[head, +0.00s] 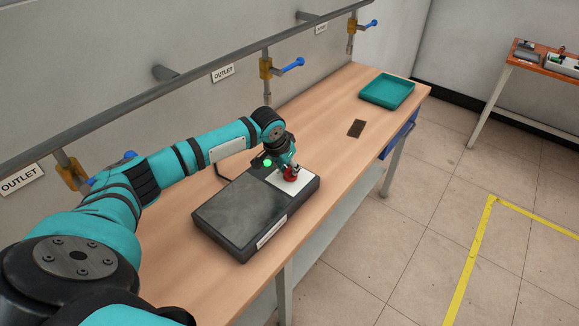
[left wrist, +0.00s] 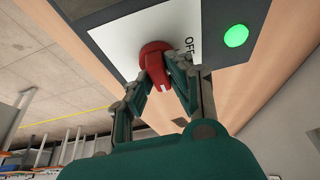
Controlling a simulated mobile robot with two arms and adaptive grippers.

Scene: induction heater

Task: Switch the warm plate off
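The warm plate (head: 243,212) is a dark flat box on the wooden bench, with a white control panel (head: 299,184) at its far right end. A red knob (head: 291,172) sits on that panel, and it also shows in the left wrist view (left wrist: 157,62). A round green light (head: 267,162) is lit beside the panel; it glows in the left wrist view too (left wrist: 236,36). "OFF" is printed near the knob. My left gripper (left wrist: 166,66) has its two fingers closed on either side of the knob. My right gripper is not in view.
The wooden bench (head: 335,105) runs along the wall, with a small dark brown object (head: 356,128) and a teal tray (head: 387,90) farther along it. A pipe with blue-handled outlet valves (head: 292,66) runs above the bench. Open floor lies to the right.

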